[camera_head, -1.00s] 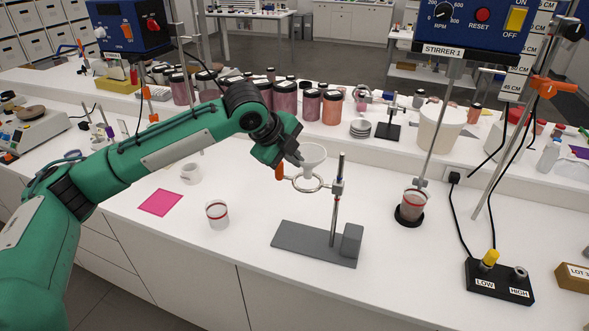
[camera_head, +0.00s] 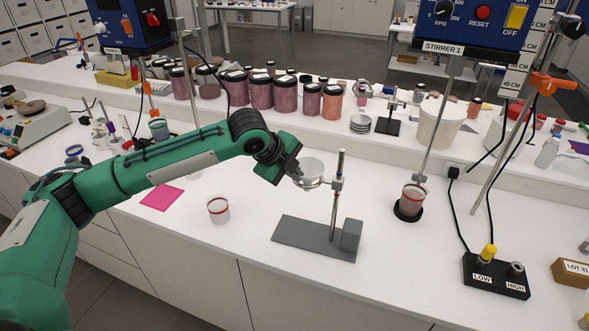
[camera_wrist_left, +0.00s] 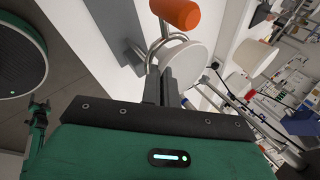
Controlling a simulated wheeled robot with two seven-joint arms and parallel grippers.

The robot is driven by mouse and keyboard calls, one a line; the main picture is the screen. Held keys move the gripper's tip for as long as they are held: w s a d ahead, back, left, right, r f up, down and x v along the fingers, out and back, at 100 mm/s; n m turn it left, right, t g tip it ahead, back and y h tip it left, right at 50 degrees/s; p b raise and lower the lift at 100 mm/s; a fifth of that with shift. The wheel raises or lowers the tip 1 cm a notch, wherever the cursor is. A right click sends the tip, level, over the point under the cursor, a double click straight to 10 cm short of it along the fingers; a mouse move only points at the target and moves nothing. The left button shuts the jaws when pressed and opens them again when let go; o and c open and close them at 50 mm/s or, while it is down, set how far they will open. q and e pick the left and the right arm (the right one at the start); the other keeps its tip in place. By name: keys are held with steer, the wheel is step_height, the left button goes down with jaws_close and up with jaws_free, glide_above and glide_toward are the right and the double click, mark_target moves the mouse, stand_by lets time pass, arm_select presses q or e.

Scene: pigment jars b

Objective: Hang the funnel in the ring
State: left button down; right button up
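The pale, translucent funnel (camera_head: 312,169) sits at the ring (camera_head: 314,186) of a stand, with its wide mouth up. The ring is clamped to an upright rod on a grey base (camera_head: 312,240). My left gripper (camera_head: 297,176) is at the funnel's left side, with its fingers close together at the funnel's wall, and seems shut on it. In the left wrist view the fingers (camera_wrist_left: 160,88) reach the edge of the funnel's round mouth (camera_wrist_left: 186,64), and an orange handle (camera_wrist_left: 175,12) shows beyond. The funnel's stem is hidden.
A cup with a red band (camera_head: 218,210) and a pink sheet (camera_head: 161,198) lie left of the stand. A stirrer beaker (camera_head: 412,198) and a black control box (camera_head: 496,275) are to the right. Several jars line the raised shelf behind.

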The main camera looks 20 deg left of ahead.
arm_select(q)
steer(key=c, duration=1.7)
jaws_free()
steer(key=shift+f, duration=0.1)
steer(key=shift+w+b+v, duration=0.2)
steer(key=shift+b+v, duration=1.25)
steer(key=shift+v, duration=5.1)
steer(key=shift+d, duration=0.15)
